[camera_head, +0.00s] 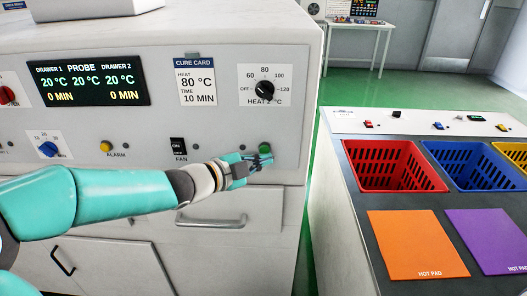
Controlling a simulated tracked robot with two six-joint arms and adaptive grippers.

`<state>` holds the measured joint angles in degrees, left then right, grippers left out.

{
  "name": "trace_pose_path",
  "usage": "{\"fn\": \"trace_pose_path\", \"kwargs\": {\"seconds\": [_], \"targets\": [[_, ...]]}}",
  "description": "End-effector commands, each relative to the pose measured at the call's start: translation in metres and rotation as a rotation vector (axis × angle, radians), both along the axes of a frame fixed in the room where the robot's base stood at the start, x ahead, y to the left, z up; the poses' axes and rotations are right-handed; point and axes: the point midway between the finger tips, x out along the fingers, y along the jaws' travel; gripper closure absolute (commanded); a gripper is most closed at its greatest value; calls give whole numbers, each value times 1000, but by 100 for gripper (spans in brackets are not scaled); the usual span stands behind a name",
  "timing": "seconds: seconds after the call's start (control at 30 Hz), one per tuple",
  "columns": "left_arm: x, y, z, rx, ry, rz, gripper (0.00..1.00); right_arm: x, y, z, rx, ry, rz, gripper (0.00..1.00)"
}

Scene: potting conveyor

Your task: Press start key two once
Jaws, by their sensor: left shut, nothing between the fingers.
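A round green key (265,148) sits at the lower right of the machine's front panel; its label is hidden or too small to read, so I cannot tell its name for sure. My left gripper (264,160) comes in from the left, shut and empty. Its fingertips are just below the green key in the picture; I cannot tell whether they touch it or the panel. My right gripper is not in view.
A heat knob (264,89) is above the key, a fan switch (178,146) and yellow alarm lamp (106,147) to its left. A drawer handle (211,222) juts out below. A bench with a red basket (391,164) and orange hot pad (415,245) stands right.

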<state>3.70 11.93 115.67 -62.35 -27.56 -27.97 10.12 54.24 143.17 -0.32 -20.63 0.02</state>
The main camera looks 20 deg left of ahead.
Motion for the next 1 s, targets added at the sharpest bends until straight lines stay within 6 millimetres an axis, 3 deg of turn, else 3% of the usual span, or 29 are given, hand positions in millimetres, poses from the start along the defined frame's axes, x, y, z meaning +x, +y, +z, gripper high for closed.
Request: {"fn": "trace_pose_path", "kwargs": {"seconds": [1.0], "targets": [[10, 3, 2, 0, 0, 0, 100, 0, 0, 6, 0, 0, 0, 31]]}}
